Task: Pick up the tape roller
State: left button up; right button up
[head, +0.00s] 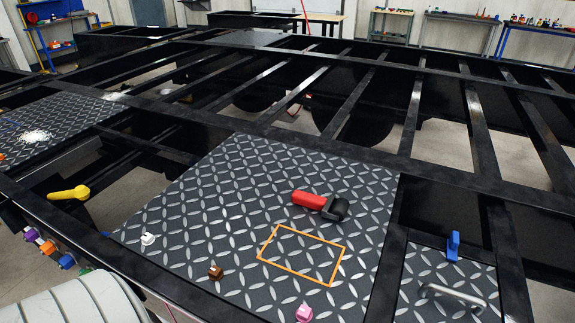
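The tape roller (309,199), with a red handle and a black roller head at its right end, lies on a dark diamond-plate panel (215,180). It is just above and right of an orange rectangular outline (301,255) on the same panel, and apart from it. Nothing covers the tape roller. Neither of my grippers shows in the head view.
On the panel's near part are small white (148,239), brown (216,272) and pink (304,313) pieces. A blue piece (453,246) and a metal handle (455,295) are on the right panel. Black frame beams (345,155) with open gaps surround the panels.

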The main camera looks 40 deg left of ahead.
aim_at(325, 206)
jog(key=u, duration=0.95)
jog(key=z, duration=2.3)
jog(key=u, duration=2.3)
